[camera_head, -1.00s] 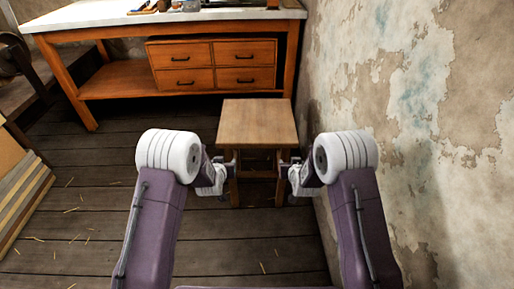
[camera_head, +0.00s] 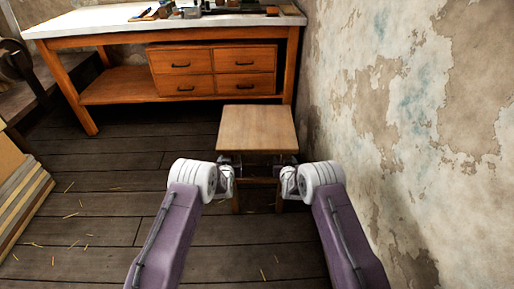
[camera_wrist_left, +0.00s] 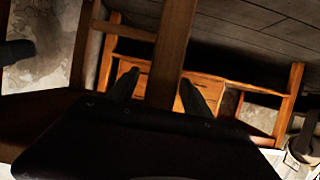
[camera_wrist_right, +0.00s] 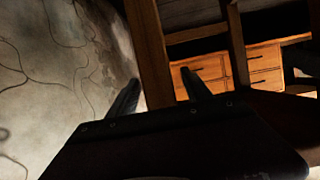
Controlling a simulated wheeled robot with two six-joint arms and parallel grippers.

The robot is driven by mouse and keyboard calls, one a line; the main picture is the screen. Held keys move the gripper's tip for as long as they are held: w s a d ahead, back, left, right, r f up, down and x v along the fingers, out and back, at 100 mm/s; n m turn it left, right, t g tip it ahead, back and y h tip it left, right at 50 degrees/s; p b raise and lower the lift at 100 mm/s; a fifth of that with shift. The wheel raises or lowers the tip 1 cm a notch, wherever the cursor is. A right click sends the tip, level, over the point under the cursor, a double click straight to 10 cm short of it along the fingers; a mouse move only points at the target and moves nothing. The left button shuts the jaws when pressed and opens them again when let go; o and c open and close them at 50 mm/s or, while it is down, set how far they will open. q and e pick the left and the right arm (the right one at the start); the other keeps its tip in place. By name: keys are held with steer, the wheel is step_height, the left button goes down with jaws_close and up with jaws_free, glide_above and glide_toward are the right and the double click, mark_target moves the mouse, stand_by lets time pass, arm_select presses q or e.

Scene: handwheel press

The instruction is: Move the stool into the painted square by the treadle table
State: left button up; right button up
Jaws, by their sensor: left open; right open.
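The wooden stool (camera_head: 257,128) stands upright on the plank floor, close to the right wall and in front of the drawer bench. My left gripper (camera_head: 236,162) and right gripper (camera_head: 287,166) are at its near side, below the seat. In the left wrist view a stool leg (camera_wrist_left: 171,50) shows between the open fingers of my left gripper (camera_wrist_left: 160,90). In the right wrist view a leg (camera_wrist_right: 150,50) shows between the open fingers of my right gripper (camera_wrist_right: 160,92). Whether the fingers touch the legs cannot be told. I see no painted square.
A pale-topped workbench (camera_head: 110,27) with drawers (camera_head: 215,70) stands behind the stool. A peeling wall (camera_head: 400,130) runs along the right. Stacked boards (camera_head: 25,195) lean at the left edge. A dark wheel (camera_head: 16,60) is at far left. The left floor (camera_head: 110,170) is mostly clear.

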arm_select(q)
steer(key=shift+x, duration=1.15)
arm_select(e)
steer(key=shift+x, duration=1.15)
arm_select(q)
jaws_close()
arm_select(e)
jaws_close()
